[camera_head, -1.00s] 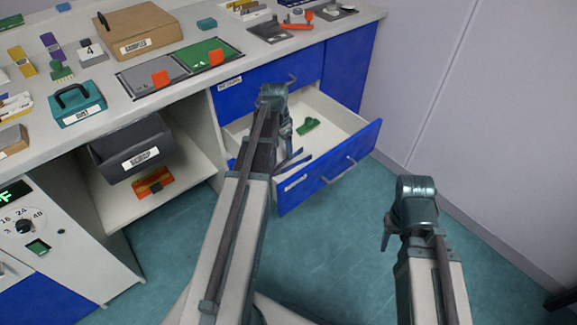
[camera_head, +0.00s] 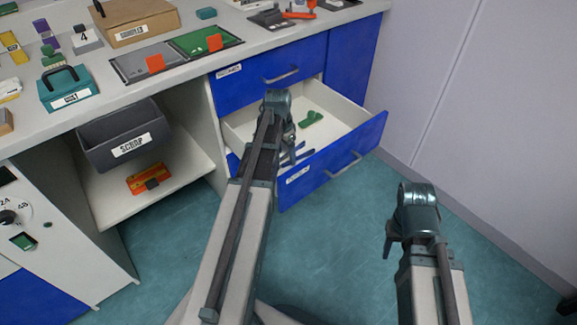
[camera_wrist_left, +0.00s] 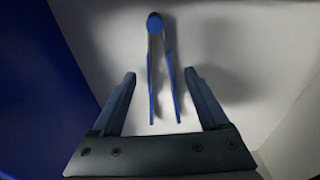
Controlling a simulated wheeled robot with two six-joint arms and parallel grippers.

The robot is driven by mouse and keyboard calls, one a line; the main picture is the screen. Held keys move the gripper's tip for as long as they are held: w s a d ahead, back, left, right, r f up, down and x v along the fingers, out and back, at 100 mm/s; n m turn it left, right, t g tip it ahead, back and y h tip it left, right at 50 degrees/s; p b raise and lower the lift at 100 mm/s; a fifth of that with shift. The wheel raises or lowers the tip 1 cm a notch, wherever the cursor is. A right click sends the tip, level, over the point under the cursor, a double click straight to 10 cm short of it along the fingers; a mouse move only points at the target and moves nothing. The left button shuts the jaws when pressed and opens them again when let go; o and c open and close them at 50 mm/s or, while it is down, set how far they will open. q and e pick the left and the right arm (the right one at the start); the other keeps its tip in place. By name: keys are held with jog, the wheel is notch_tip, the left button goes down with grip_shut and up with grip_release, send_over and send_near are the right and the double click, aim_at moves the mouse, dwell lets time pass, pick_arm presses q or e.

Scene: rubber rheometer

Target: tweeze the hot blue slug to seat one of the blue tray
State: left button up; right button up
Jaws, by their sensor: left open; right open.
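Blue tweezers (camera_wrist_left: 156,70) lie in the open drawer in the left wrist view, with their round joined end away from me and their two tips toward me. My left gripper (camera_wrist_left: 160,95) is open, with one finger on each side of the tweezers and apart from them. In the head view my left gripper (camera_head: 292,158) is over the open drawer, partly hidden by its own arm. My right gripper (camera_head: 391,245) is open and empty over the floor, right of the drawer front. I cannot make out a blue slug or a blue tray.
The open drawer (camera_head: 343,162) also holds a green object (camera_head: 311,119). A grey scrap bin (camera_head: 105,155) and an orange item (camera_head: 149,179) are on the shelf at left. The counter above carries a grey tray (camera_head: 135,70), a green tray (camera_head: 190,43) and a wooden box (camera_head: 150,12).

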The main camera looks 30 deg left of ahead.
pick_arm(q)
notch_tip(320, 180, down, 2)
jog(key=shift+w+f+b, duration=0.1)
jog(key=shift+f+b, duration=0.1)
jog(key=shift+b, duration=0.45)
pick_arm(e)
notch_tip(320, 180, down, 2)
jog(key=shift+f, duration=0.2)
pick_arm(q)
jog(key=shift+r, duration=0.1)
jog(key=c, duration=0.7)
pick_arm(e)
jog(key=shift+r, duration=0.1)
pick_arm(q)
notch_tip(320, 180, up, 12)
jog(key=p, duration=1.2)
pick_arm(e)
notch_tip(320, 180, up, 12)
jog(key=shift+a, duration=0.1)
